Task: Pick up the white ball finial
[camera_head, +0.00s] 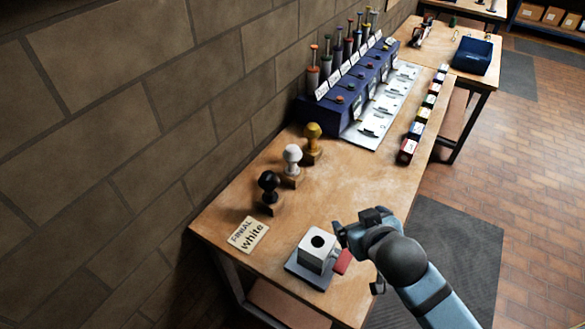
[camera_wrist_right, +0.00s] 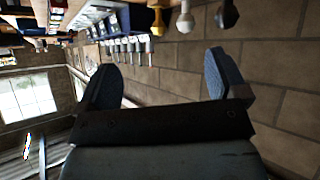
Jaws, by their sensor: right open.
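The white ball finial (camera_head: 292,155) stands upright on a small wooden block on the bench, between a black finial (camera_head: 268,184) and a yellow finial (camera_head: 312,136). In the right wrist view, which looks upside down, the white finial (camera_wrist_right: 185,18) shows at the top edge, beyond my fingers. My right gripper (camera_head: 340,240) is near the bench's front edge, to the right of and nearer than the white finial, and well apart from it. In the right wrist view its two fingers (camera_wrist_right: 160,78) are spread with nothing between them. My left gripper is out of view.
A white cube with a dark hole (camera_head: 317,248) sits on a grey base just left of my right gripper; a red piece (camera_head: 342,262) is beside it. A card reading "FINIAL white" (camera_head: 248,235) lies at the left. A blue rack (camera_head: 350,95) stands farther back against the brick wall.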

